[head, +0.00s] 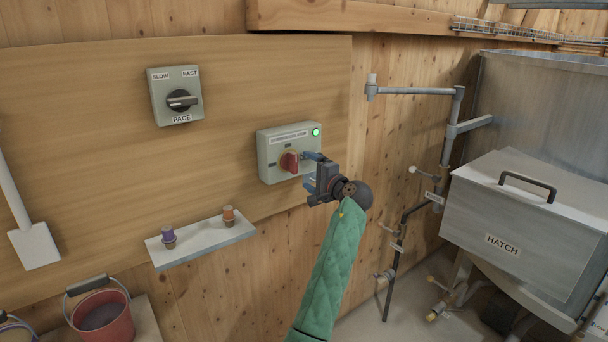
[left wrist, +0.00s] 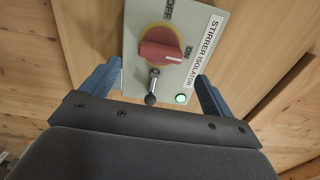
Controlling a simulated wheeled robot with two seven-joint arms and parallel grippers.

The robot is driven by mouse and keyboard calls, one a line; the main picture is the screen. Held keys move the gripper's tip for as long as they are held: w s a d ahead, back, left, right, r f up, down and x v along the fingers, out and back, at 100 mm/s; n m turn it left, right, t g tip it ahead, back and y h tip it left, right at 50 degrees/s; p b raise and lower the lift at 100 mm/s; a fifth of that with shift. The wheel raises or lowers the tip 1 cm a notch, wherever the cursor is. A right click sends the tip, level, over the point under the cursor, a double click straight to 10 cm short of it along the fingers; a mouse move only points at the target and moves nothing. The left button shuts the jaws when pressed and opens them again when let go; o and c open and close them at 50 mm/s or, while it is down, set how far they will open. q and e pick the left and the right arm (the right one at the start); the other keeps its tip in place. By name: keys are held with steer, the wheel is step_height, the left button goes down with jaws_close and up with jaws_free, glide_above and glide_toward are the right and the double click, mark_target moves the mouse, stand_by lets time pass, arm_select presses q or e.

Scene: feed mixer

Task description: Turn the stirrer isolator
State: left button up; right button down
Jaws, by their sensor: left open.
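The stirrer isolator is a pale grey box (head: 268,172) on the wooden wall board, with a red rotary knob (head: 290,162) on a yellow plate and a lit green lamp (head: 316,132). In the left wrist view the red knob (left wrist: 160,54) has its white mark toward ON. A small metal pin with a black ball (left wrist: 151,98) sits just below it there. My left gripper (head: 311,170) is open and empty, close in front of the box's right side. Its blue fingers (left wrist: 158,88) are spread to either side of the knob; I cannot tell whether they touch the box.
A PACE dial (head: 181,101) is at the upper left. A small shelf (head: 205,250) below holds a purple and an orange stopper-like item. A red bucket (head: 102,312) stands at lower left. Grey pipes (head: 448,130) and a metal hatch box (head: 520,235) are at right.

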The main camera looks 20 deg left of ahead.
arm_select(q)
steer(key=shift+b+v, duration=0.3)
steer(key=shift+v, duration=0.75)
arm_select(e)
steer(key=shift+w+a+r, duration=0.15)
steer(key=shift+w+r, duration=0.05)
steer(key=shift+r, duration=0.25)
steer(key=shift+w+a+r, duration=0.15)
steer(key=shift+w+r, duration=0.05)
steer(key=shift+r, duration=0.2)
